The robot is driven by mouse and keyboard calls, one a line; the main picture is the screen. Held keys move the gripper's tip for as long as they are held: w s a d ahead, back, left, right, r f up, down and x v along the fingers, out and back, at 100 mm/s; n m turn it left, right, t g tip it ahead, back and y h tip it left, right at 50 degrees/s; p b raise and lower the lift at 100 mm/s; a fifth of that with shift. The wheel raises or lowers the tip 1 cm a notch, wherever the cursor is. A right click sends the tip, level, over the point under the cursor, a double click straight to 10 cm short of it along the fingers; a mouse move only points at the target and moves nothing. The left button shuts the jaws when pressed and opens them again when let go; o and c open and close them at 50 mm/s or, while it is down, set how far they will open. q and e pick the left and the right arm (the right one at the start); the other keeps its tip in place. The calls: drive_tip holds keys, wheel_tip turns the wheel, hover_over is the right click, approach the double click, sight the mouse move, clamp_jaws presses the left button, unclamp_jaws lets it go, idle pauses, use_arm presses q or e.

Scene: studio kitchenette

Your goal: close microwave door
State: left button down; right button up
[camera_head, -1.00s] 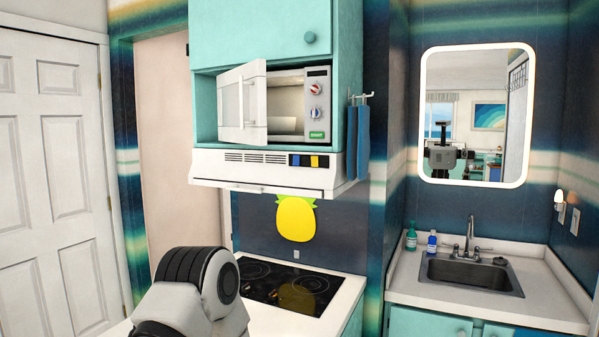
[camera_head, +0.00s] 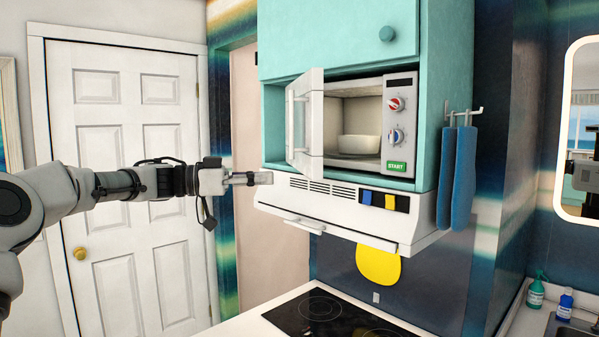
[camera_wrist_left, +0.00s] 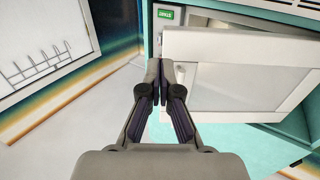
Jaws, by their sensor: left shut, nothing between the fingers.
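The microwave (camera_head: 398,155) sits in a teal wall cabinet above the stove. Its white door (camera_head: 303,125) stands open, hinged at the left and swung out towards me; a white bowl (camera_head: 358,147) shows inside. My left gripper (camera_head: 262,178) reaches in from the left, just left of and a little below the door, with its fingers shut and empty. In the left wrist view the shut fingertips (camera_wrist_left: 159,70) appear beside the door's edge, and the door panel (camera_wrist_left: 235,45) extends to the right. I cannot tell whether they touch. My right gripper is out of view.
The range hood (camera_head: 340,210) juts out below the microwave, over the black cooktop (camera_head: 325,312). Blue towels (camera_head: 457,178) hang on the cabinet's right side. A white paneled door (camera_head: 130,130) stands behind my left arm. The space in front of the microwave looks free.

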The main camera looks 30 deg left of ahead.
sight(311, 178)
use_arm(q)
drive_tip(key=x, duration=0.2)
drive_tip(key=p+x, duration=0.1)
drive_tip(key=x, duration=0.2)
drive_tip(key=w+p+x, duration=0.1)
drive_tip(key=x, duration=0.2)
drive_tip(key=shift+s+a+f, duration=0.1)
drive_tip(key=shift+a+f, duration=0.15)
drive_tip(key=shift+a, duration=0.15)
drive_tip(key=shift+d, duration=0.2)
drive_tip(key=w+d+n+t+y, duration=0.5)
drive_tip(key=w+d, duration=0.5)
drive_tip(key=w, duration=0.2)
drive_tip(key=shift+f+y+p, duration=0.2)
drive_tip(key=shift+y+p, duration=0.1)
drive_tip(key=shift+y, duration=0.5)
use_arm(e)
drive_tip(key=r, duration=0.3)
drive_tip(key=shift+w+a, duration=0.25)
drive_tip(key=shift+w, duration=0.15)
